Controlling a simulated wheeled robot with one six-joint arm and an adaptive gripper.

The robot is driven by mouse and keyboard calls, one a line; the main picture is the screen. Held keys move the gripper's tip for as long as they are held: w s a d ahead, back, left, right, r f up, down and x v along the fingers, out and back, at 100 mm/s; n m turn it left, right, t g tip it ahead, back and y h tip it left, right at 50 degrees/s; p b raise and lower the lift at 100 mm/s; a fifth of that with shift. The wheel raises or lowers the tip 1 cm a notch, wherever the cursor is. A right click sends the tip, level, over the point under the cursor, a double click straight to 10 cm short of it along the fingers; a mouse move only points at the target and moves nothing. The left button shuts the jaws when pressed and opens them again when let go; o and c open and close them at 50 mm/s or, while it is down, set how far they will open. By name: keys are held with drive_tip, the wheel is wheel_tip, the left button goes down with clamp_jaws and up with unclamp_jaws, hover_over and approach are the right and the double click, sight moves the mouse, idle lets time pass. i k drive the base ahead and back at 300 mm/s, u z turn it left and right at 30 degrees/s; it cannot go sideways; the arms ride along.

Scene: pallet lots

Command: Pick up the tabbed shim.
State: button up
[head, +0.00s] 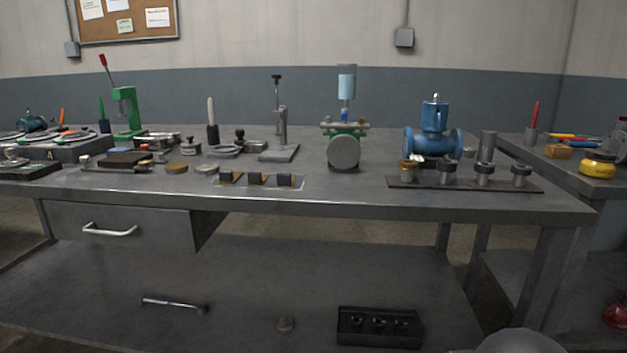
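I cannot make out a tabbed shim for certain at this size. A thin brownish disc (176,168) and a grey disc (206,169) lie flat near the front of the workbench (330,195), left of centre. I cannot tell whether either has a tab. Further left, a dark flat block (124,159) lies among small parts too small to tell apart. My gripper is not in view. A rounded grey shape at the bottom right edge may be part of my arm.
A plate with several dark blocks (287,180) lies at the front edge. A rack with several posts (463,186) and a blue valve (434,140) stand to the right. A green press (127,110) stands at the back left. A dark holed block (379,327) rests on the lower shelf.

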sight(226, 176)
drive_tip(key=u, duration=2.4)
drive_tip(key=i, duration=2.05)
drive_tip(key=z, duration=3.15)
